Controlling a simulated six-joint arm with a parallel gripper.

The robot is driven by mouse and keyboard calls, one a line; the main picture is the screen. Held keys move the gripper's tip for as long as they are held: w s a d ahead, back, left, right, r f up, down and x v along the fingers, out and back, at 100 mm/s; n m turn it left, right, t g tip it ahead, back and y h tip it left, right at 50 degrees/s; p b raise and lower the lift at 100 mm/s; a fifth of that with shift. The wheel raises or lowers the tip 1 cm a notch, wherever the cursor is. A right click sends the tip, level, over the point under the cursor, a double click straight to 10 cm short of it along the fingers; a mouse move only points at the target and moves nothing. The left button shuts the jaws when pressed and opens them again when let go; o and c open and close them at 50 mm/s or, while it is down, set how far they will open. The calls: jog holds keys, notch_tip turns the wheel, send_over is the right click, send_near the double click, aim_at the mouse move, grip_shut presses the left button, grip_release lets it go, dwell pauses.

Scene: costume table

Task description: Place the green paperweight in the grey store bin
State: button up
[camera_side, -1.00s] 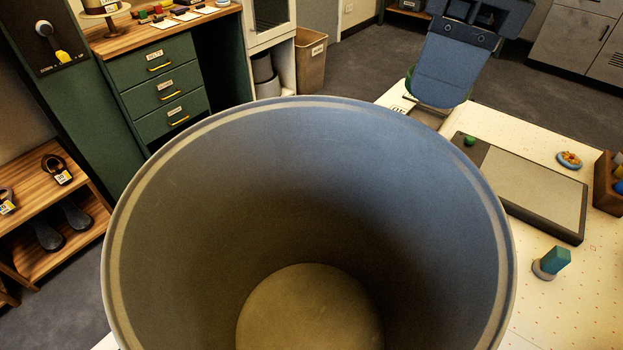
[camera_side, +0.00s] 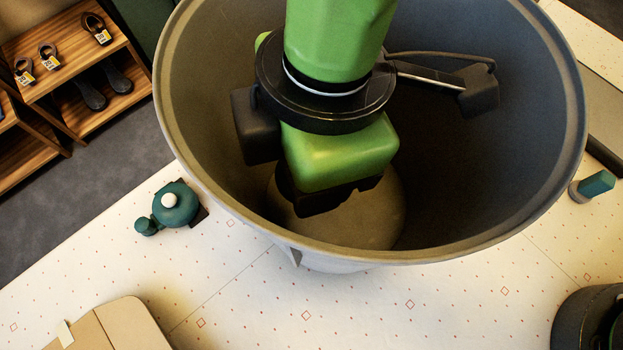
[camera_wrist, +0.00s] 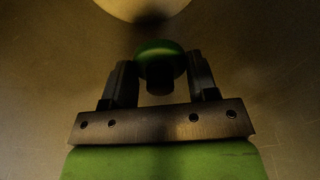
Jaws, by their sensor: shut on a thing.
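The grey store bin (camera_side: 480,190) fills the upper part of the side view, its wide round mouth facing up. My gripper (camera_wrist: 159,62) reaches down inside the bin. In the wrist view it is shut on the green paperweight (camera_wrist: 160,50), a rounded green piece with a dark lower part between the two dark fingers. Beyond it shows a pale round patch of the bin's floor (camera_wrist: 145,8). In the side view my wrist hides the paperweight and the fingertips. I cannot tell how far the paperweight is above the floor.
A teal pot-like thing with a white knob (camera_side: 177,203) stands on the white dotted table left of the bin. A tan box (camera_side: 115,327) is at the lower left, a black round thing (camera_side: 592,318) at the lower right. A teal-topped piece (camera_side: 597,185) stands right of the bin.

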aim_at(306, 221)
notch_tip(306, 221, down, 14)
jog(key=shift+r, duration=0.15)
dwell(0.3)
jog(key=o, duration=1.1)
jog(key=shift+c, duration=0.2)
jog(key=r, duration=0.4)
jog(key=d+r, duration=0.1)
jog(key=r, duration=0.7)
jog(key=shift+w+d, duration=0.15)
jog(key=shift+w, duration=0.15)
